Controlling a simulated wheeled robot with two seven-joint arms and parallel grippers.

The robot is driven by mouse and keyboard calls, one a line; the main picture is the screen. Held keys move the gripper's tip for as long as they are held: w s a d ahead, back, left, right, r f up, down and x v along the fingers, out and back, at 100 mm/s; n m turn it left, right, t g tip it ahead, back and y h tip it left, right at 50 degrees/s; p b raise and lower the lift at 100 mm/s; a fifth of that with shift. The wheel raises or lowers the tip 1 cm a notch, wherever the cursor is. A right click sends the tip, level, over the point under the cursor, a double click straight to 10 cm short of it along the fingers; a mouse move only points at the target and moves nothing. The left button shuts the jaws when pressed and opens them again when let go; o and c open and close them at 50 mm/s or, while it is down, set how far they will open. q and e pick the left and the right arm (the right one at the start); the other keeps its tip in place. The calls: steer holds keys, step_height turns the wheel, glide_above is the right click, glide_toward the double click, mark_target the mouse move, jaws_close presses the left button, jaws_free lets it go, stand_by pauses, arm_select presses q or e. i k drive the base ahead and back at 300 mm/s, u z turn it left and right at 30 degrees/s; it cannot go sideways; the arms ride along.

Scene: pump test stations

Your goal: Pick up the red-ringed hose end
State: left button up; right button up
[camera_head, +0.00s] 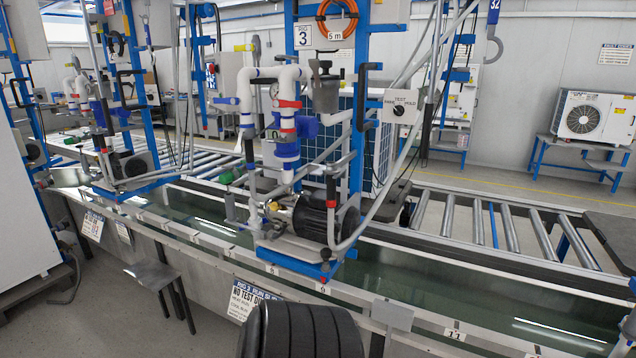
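A grey hose (384,190) runs down from the top across the front of the middle pump rig (351,165). Another red band (287,103) sits on the rig's white upright pipe (288,127). Neither my left nor my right gripper is recognisable in view.
A water trough (440,272) with a metal front rim runs below the rig. A roller conveyor (480,220) lies behind it. A second rig (126,150) stands at left, with a stool (155,275) in front. An outdoor unit (595,117) stands on a blue bench at back right.

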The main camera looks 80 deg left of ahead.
mark_target(331, 170)
steer(key=u, duration=0.9)
steer(key=i, duration=0.85)
steer(key=u, duration=0.85)
